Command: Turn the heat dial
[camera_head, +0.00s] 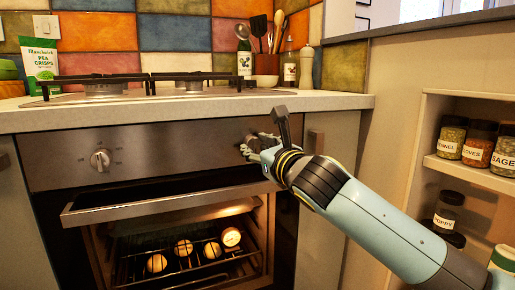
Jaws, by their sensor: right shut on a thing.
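My right gripper (250,148) reaches in from the right to the right end of the oven's control panel (180,150). It is shut on a dial there, which the fingers mostly hide, so its setting cannot be read. A second, round metal dial (100,160) sits at the left of the panel, clear of the gripper. Its markings are too small to read. I cannot tell from lettering which dial is for heat. My left gripper is not in view.
The oven door (165,205) is tipped open below the panel. Inside, a lit rack holds several round items. A gas hob (150,85) and utensil pot (266,64) stand above. A jar shelf (440,165) is at the right.

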